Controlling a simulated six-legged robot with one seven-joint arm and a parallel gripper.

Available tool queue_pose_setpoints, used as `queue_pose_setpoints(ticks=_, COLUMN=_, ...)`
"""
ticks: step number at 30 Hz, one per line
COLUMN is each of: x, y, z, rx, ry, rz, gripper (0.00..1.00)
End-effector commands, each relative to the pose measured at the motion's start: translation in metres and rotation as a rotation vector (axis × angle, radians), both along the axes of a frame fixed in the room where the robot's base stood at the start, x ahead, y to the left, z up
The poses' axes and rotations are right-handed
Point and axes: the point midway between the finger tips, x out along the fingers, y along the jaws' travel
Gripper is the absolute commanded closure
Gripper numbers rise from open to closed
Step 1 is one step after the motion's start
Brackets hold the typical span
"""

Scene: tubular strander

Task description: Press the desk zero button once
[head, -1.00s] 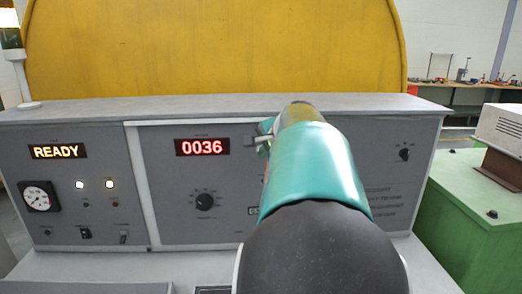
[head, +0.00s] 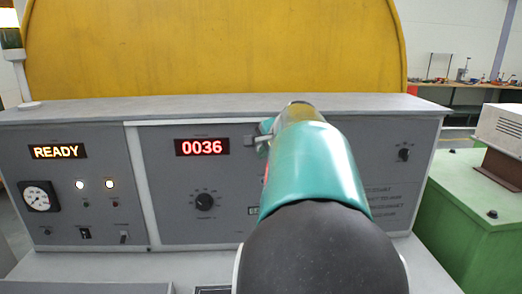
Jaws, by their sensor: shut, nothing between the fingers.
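The grey control desk (head: 170,235) faces me, with a red counter display (head: 202,147) reading 0036. I cannot make out the zero button; my arm covers a large part of the panel right of the display. My gripper (head: 261,139) shows only as a small teal and grey piece past the left side of my arm, just right of the display. It is shut and empty. Its fingertips, and whether they touch the panel, are hidden.
The left panel has a READY display (head: 57,151), a round gauge (head: 39,197) and two lit lamps. A rotary knob (head: 205,202) sits below the counter; another knob (head: 403,155) is at right. A yellow guard (head: 210,50) rises behind; a green cabinet (head: 470,225) stands at right.

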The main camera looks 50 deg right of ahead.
Motion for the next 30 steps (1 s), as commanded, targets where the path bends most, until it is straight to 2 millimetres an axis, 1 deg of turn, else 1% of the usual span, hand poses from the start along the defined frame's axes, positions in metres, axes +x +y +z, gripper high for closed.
queue_pose_setpoints(ticks=5, x=0.0002, y=-0.0003, z=-0.0001, rx=0.000, ry=0.000, rz=0.000, gripper=1.00)
queue_pose_setpoints(ticks=14, x=0.0058, y=-0.0066, z=-0.0002, rx=0.000, ry=0.000, rz=0.000, gripper=1.00)
queue_pose_setpoints(ticks=30, x=0.0072, y=-0.0081, z=0.0000, rx=0.000, ry=0.000, rz=0.000, gripper=1.00)
